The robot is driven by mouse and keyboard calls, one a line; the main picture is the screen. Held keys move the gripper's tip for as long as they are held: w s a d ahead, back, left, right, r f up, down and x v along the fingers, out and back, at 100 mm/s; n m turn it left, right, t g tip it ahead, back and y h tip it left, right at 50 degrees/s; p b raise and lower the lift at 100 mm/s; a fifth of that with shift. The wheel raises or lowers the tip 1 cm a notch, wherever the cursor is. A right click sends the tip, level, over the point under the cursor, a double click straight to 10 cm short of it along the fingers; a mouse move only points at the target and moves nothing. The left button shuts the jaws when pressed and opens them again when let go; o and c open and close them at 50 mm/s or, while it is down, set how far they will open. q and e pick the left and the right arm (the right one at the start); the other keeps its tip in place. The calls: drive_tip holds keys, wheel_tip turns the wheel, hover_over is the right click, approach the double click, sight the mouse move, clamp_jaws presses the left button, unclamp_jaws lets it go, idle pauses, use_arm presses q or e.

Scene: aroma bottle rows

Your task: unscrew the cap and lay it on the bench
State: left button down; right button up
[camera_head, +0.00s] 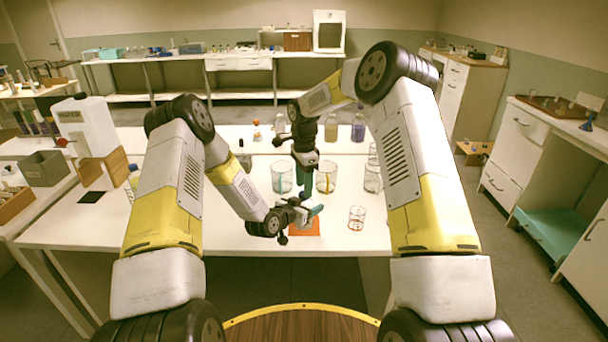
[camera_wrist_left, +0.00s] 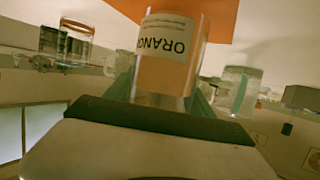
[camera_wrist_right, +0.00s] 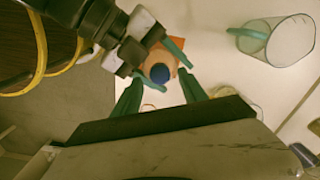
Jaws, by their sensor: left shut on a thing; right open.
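A clear bottle with a white label reading "ORANGE" and orange contents fills the middle of the left wrist view (camera_wrist_left: 168,50). My left gripper (camera_head: 303,216) is shut on it at the orange mat (camera_head: 312,232) near the bench's front edge. In the right wrist view the bottle's dark blue cap (camera_wrist_right: 160,73) shows from above, on the bottle. My right gripper (camera_head: 307,187) points down above the bottle. Its two green fingers are apart, with the cap showing between and beyond their tips in the right wrist view (camera_wrist_right: 160,88). I see nothing held between them.
Glass beakers stand behind and to the right on the white bench (camera_head: 230,232), including a small beaker (camera_head: 357,218) and a larger one (camera_head: 282,178). Bottles (camera_head: 358,128) stand farther back. A white container (camera_head: 88,127) is at left. Bare bench lies left of the mat.

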drive_tip(key=shift+f, duration=1.3)
